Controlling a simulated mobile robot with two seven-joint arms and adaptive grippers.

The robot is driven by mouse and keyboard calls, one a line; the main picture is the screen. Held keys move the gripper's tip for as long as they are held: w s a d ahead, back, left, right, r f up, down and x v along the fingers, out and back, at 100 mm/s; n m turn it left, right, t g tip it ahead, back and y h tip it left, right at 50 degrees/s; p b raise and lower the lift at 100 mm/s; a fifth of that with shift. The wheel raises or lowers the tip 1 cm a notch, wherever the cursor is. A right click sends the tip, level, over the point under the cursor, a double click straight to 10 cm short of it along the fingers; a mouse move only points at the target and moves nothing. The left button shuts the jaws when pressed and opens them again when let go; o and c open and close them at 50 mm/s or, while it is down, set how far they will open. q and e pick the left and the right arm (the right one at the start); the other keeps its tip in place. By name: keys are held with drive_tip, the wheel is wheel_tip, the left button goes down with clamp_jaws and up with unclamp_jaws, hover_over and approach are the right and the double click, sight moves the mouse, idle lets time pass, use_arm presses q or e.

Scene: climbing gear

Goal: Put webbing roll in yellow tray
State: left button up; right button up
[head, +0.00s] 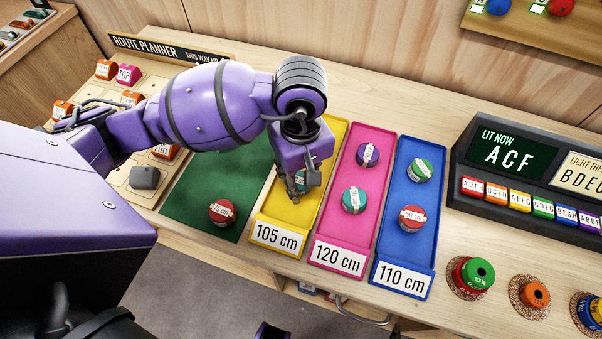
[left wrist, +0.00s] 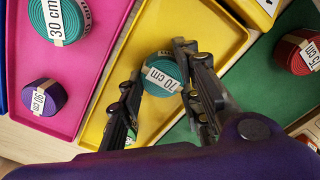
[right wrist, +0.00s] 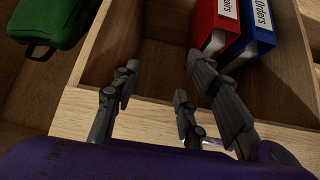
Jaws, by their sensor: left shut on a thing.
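A teal webbing roll (left wrist: 161,82) with a white 70 cm label is in the yellow tray (left wrist: 214,27), the one marked 105 cm. It stands between the fingers of my left gripper (left wrist: 158,78), which is shut on it. In the head view the left gripper (head: 298,188) is low over the middle of the yellow tray (head: 334,133) and partly hides the roll. I cannot tell whether the roll touches the tray floor.
The pink tray (head: 336,219) holds a purple roll (head: 367,154) and a teal roll (head: 354,199). The blue tray (head: 392,235) holds a green roll (head: 419,170) and a red roll (head: 412,218). Another red roll (head: 222,212) lies on the green mat (head: 195,205). Binders (right wrist: 250,30) stand near my right gripper.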

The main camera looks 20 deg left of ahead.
sight(301, 179)
use_arm(q)
drive_tip(key=o, duration=0.9)
drive_tip(key=shift+f, duration=0.1)
drive_tip(key=shift+c, duration=0.2)
wheel_tip(301, 179, up, 12)
drive_tip(key=shift+r+p, duration=0.25)
drive_tip(key=shift+p, duration=0.1)
